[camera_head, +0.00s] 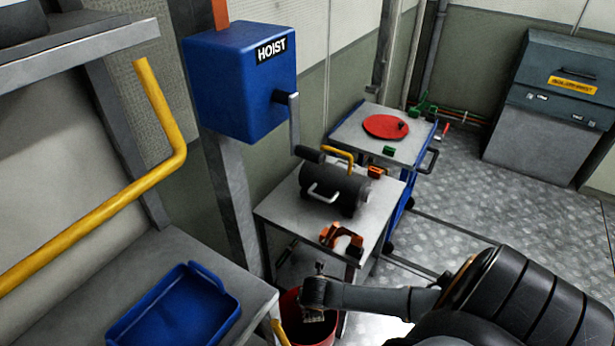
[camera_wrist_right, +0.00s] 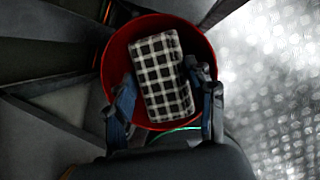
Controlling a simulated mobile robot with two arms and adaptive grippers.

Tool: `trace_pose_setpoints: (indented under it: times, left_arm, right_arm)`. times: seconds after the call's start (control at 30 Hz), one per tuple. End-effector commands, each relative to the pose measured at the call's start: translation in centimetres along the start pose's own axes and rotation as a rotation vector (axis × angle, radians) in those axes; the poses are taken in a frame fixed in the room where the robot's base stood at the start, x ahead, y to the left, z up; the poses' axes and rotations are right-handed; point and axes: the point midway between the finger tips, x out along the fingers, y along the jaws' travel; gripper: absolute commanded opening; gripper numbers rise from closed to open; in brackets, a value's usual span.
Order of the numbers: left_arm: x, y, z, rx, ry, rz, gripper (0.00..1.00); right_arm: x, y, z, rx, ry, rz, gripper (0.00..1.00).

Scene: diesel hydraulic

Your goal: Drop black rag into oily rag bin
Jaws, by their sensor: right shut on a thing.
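A red round bin (camera_head: 289,302) stands on the floor at the bottom middle of the head view, partly hidden by my right arm. My right gripper (camera_head: 314,318) points down over the bin's mouth. In the wrist view my right gripper (camera_wrist_right: 163,103) is shut on a black-and-white checked rag (camera_wrist_right: 162,75). The rag lies between the two fingers and shows within the outline of the red bin (camera_wrist_right: 112,65). How deep it hangs inside the bin cannot be told. My left gripper is not in view.
A grey bench with a blue tray (camera_head: 172,310) stands left of the bin. A small metal table (camera_head: 280,208) with a dark motor-like unit (camera_head: 335,190) stands behind it. A blue hoist box (camera_head: 240,85) hangs above. Open floor (camera_head: 480,195) lies to the right.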

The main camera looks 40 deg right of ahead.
Motion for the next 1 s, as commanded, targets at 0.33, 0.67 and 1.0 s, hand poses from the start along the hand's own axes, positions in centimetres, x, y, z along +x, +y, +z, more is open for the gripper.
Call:
trace_pose_setpoints:
  times: [0.33,0.67,1.0]
  left_arm:
    - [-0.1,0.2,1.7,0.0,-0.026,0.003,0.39]
    - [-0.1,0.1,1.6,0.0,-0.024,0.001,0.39]
    - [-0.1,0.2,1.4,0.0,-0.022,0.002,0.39]
  right_arm:
    - [0.0,0.0,0.0,0.0,0.0,0.0,0.82]
    - [-0.9,0.0,0.0,0.0,0.0,0.0,0.82]
    - [-6.9,0.0,0.0,-0.003,-0.001,0.002,0.82]
